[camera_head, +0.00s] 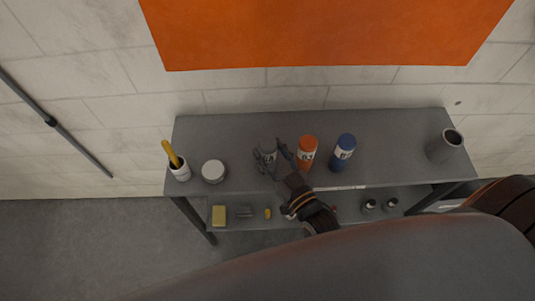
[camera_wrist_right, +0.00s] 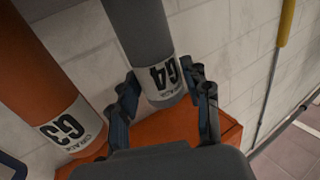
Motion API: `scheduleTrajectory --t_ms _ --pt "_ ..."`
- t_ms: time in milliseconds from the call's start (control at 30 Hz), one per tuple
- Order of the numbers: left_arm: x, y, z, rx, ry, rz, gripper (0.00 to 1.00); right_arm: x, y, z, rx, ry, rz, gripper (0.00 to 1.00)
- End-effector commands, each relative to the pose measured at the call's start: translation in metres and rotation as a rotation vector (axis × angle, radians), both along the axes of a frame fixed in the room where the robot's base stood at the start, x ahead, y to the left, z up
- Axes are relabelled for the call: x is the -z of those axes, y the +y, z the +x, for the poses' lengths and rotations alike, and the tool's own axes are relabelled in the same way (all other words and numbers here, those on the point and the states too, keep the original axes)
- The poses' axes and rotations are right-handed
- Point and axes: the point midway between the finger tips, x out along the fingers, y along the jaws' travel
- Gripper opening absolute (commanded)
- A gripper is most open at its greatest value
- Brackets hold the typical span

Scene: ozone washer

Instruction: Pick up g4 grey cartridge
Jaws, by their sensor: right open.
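The grey cartridge (camera_head: 269,146) stands upright on the top shelf, left of the orange cartridge. In the right wrist view the grey cartridge (camera_wrist_right: 143,32) has a white label reading G4, seen upside down. My right gripper (camera_head: 270,158) is open, with its fingers on either side of the grey cartridge near the label. In the wrist view the gripper (camera_wrist_right: 164,84) has the cartridge's labelled end between its fingers. I cannot tell whether either finger touches it. My left gripper is not in view.
The orange G3 cartridge (camera_head: 307,150) stands close to the right of my gripper, with a blue cartridge (camera_head: 343,154) beyond it. A white jar (camera_head: 213,171), a cup with a yellow handle (camera_head: 179,170) and a grey pot (camera_head: 444,147) share the shelf. Small items sit below.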

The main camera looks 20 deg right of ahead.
Motion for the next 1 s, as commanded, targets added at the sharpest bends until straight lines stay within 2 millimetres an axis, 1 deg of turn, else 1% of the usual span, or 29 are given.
scheduleTrajectory --t_ms 200,333,433,633,667,700,867,900,1000 --pt "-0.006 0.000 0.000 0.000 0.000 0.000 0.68 -0.002 0.006 0.032 0.000 -0.003 0.001 0.48" --pt "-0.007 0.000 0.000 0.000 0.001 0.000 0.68 -0.002 0.009 0.048 0.000 -0.002 0.000 0.48" --pt "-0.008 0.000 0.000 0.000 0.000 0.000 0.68 0.000 0.010 0.052 0.000 0.000 0.000 0.48" --pt "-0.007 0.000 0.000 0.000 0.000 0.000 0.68 0.000 0.010 0.053 0.000 0.001 0.000 0.48" --pt "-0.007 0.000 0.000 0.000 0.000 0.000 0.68 0.000 0.010 0.053 0.000 0.001 0.000 0.44" --pt "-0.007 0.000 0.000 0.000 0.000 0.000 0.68 0.000 0.010 0.053 0.000 0.000 0.000 0.36" --pt "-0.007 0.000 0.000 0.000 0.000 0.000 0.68 0.000 0.010 0.052 0.000 0.000 0.000 0.03" --pt "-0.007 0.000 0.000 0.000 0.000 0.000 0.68 0.000 0.010 0.052 0.000 0.000 0.000 0.00" --pt "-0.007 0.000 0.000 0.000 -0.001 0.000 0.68 0.000 0.010 0.052 0.000 0.001 0.000 0.00"
